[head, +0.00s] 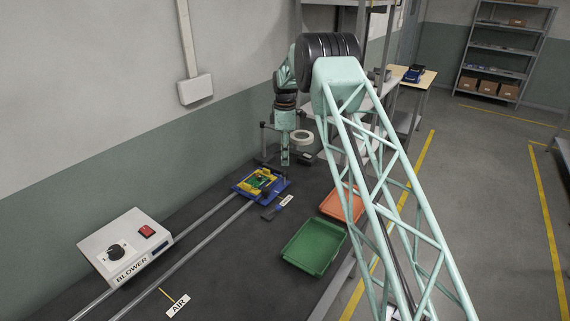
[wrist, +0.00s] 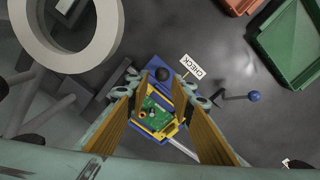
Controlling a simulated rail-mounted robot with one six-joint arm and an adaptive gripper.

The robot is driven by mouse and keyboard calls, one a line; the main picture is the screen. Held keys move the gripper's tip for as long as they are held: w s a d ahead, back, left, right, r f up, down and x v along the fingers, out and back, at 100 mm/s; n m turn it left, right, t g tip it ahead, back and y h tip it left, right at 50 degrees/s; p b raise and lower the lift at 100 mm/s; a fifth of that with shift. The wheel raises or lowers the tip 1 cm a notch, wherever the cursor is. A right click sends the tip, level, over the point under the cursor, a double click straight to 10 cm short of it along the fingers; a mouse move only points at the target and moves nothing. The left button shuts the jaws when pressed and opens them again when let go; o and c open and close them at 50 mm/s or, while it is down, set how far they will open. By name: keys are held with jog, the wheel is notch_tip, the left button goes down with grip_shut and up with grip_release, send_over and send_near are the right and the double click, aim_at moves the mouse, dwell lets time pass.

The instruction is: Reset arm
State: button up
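My gripper (head: 285,158) hangs pointing down above a blue and yellow fixture (head: 243,188), apart from it. In the wrist view my gripper (wrist: 160,90) is open, its two tan-padded fingers spread with nothing held between them. The fixture (wrist: 161,75) shows between and beyond the fingers. A green circuit board (head: 260,181) lies in the fixture, and it also shows in the wrist view (wrist: 153,120). My arm reaches out high across the bench.
A green tray (head: 314,247) and an orange tray (head: 342,204) lie on the dark bench at right. A white ring (head: 303,136) stands close to my gripper. A CHECK label (wrist: 191,67) and a blue-knobbed lever (wrist: 255,96) are beside the fixture. A blower box (head: 125,245) stands left.

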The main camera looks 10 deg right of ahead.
jog(key=shift+r, duration=0.3)
jog(key=shift+r, duration=0.15)
jog(key=s+r+m+t, duration=0.1)
jog(key=s+r+m, duration=0.2)
jog(key=s+r, duration=1)
jog(key=s+r+m, duration=0.3)
jog(key=s+r, duration=0.5)
jog(key=r, duration=0.8)
jog(key=s+r+m+t, duration=0.1)
jog(key=s+r, duration=0.2)
jog(key=s, duration=0.3)
jog(key=s+r+m, duration=0.1)
jog(key=s+r, duration=0.3)
jog(key=s, duration=0.2)
jog(key=s+r+m+t+b, duration=0.1)
jog(key=s+r+m, duration=0.1)
jog(key=s, duration=0.9)
jog(key=s+r+m, duration=0.2)
jog(key=s, duration=1)
jog(key=s+f+m, duration=0.1)
jog(key=s+f, duration=0.2)
jog(key=s, duration=0.8)
jog(key=s+f+m+t, duration=0.1)
jog(key=s+f+m, duration=0.1)
jog(key=s, duration=0.9)
jog(key=shift+s+f+m+b, duration=0.2)
jog(key=shift+f+m+b, duration=0.15)
jog(key=shift+f, duration=0.55)
